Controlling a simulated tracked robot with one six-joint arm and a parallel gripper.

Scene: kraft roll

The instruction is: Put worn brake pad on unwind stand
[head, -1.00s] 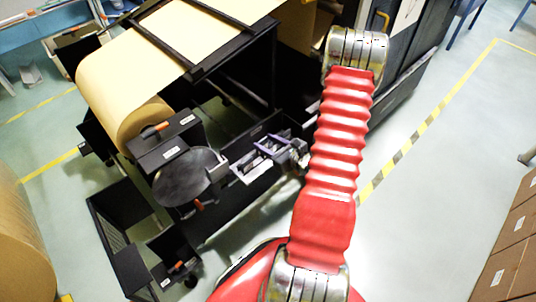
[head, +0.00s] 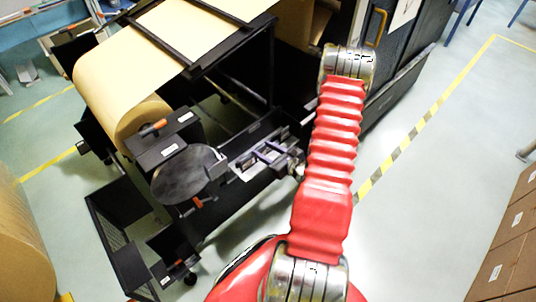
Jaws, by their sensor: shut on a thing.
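The unwind stand (head: 270,70) is a black frame carrying a kraft paper roll (head: 113,95). At its near side are a dark round disc (head: 183,176) and a black box with an orange handle (head: 160,143). My gripper (head: 268,154), with purple-edged fingers, is low over the stand's near rail, right of the disc. It is shut on a small piece, which I take to be the worn brake pad, hardly visible between the fingers. I cannot tell whether the piece touches the stand. My red arm hides part of the stand's right end.
A black open bin (head: 122,225) is at the lower left. Another kraft roll (head: 22,245) stands at the left edge. Cardboard boxes (head: 510,245) are stacked at the right edge. A dark cabinet (head: 400,50) is behind my arm.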

